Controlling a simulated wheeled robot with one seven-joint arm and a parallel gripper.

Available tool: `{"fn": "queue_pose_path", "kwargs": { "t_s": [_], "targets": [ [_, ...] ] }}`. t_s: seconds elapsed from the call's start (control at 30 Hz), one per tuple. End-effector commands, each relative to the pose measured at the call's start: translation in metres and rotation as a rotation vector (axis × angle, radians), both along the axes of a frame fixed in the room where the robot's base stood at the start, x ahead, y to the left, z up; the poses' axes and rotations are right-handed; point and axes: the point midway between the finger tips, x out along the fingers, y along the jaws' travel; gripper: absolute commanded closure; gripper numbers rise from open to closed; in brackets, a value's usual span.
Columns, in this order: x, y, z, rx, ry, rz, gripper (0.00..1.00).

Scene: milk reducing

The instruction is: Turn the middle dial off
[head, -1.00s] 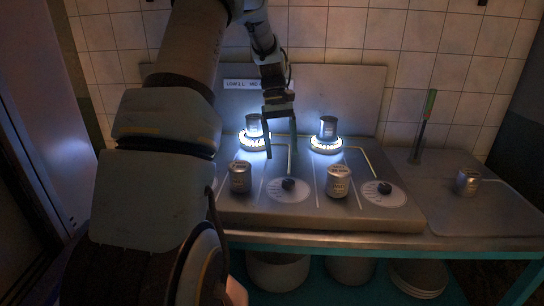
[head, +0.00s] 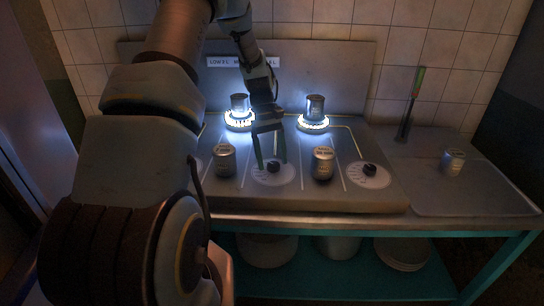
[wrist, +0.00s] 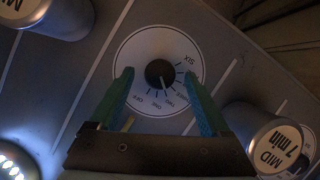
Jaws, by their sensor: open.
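The middle dial is a black knob (head: 273,166) on a round white plate on the sloped metal panel. In the wrist view the knob (wrist: 160,73) shows with printed marks from SIX round to OFF. A pale pointer line on it faces the lower marks; its exact setting is hard to read. My gripper (head: 271,162) is open over this dial, with its fingers pointing down. In the wrist view the two teal fingertips (wrist: 159,75) stand on either side of the knob, with nothing held. I cannot tell whether they touch it.
Metal cans (head: 225,162) and (head: 323,164) flank the dial closely. Two brightly lit burners (head: 239,122) and (head: 314,124) behind carry cans. A right dial (head: 369,170) sits beyond. Another can (head: 453,163) stands on the right counter. My arm hides the panel's left end.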

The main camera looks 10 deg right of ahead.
Motion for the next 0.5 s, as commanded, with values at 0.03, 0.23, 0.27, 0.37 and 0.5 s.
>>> {"fn": "queue_pose_path", "kwargs": {
  "t_s": [0.03,0.23,0.27,0.37,0.5],
  "targets": [
    [-0.0007,-0.0002,-0.0010,0.000,0.000,0.000,0.19],
    [-0.0006,-0.0003,-0.0019,0.000,-0.001,0.000,0.19],
    [-0.0006,-0.0003,-0.0019,0.000,-0.001,0.000,0.19],
    [-0.0006,-0.0002,-0.0018,0.000,-0.001,0.000,0.28],
    [-0.0006,-0.0002,-0.0017,0.000,-0.001,0.000,0.44]
  ]
}}
